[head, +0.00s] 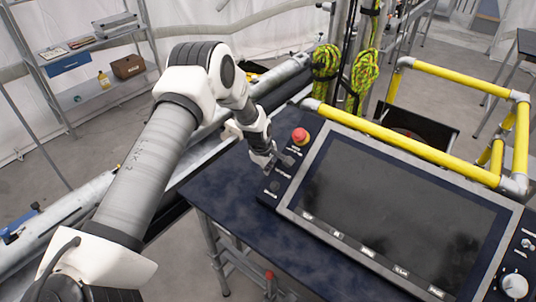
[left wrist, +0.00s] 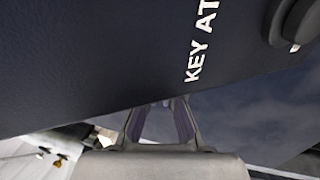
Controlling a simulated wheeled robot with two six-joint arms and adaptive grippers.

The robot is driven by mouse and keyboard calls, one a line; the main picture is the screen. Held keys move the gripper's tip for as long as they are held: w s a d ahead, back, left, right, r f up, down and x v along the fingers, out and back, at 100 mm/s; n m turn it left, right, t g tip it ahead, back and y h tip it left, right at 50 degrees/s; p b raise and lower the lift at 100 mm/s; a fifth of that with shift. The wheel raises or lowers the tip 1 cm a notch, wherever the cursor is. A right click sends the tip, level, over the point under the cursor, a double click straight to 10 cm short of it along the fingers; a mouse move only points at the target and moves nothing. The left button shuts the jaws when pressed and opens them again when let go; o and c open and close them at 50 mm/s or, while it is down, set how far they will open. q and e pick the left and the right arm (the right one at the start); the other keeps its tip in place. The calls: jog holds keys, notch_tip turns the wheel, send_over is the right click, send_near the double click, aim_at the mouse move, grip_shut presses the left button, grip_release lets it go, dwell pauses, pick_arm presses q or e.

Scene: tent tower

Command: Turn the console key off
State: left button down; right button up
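The console (head: 400,200) has a dark screen in a grey frame and a dark blue control strip along its left side. A red mushroom button (head: 300,135) sits at the top of that strip. My left gripper (head: 278,162) is at the strip, just below the red button. In the left wrist view its fingers (left wrist: 165,110) narrow toward each other near the panel's edge; I cannot tell if anything is between them. A label reading "KEY AT" (left wrist: 200,45) shows on the panel. A dark round control (left wrist: 292,20) shows beside it. I cannot make out the key. My right gripper is out of view.
The dark blue table (head: 225,195) carries the console. A yellow rail (head: 450,75) runs behind the console. Green ropes (head: 360,75) hang at the back. A white knob (head: 515,286) is at the console's lower right. The tabletop left of the console is bare.

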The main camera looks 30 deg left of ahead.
pick_arm(q)
jog(key=shift+w+f+g, duration=0.1)
jog(key=shift+g, duration=0.6)
jog(key=shift+f+g+b, duration=0.1)
jog(key=shift+g+b, duration=0.3)
jog(key=shift+b, duration=0.1)
jog(key=shift+g, duration=0.3)
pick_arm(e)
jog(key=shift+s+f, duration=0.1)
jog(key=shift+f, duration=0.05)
pick_arm(q)
jog(key=c, duration=1.3)
grip_release()
jog(key=shift+c, duration=0.2)
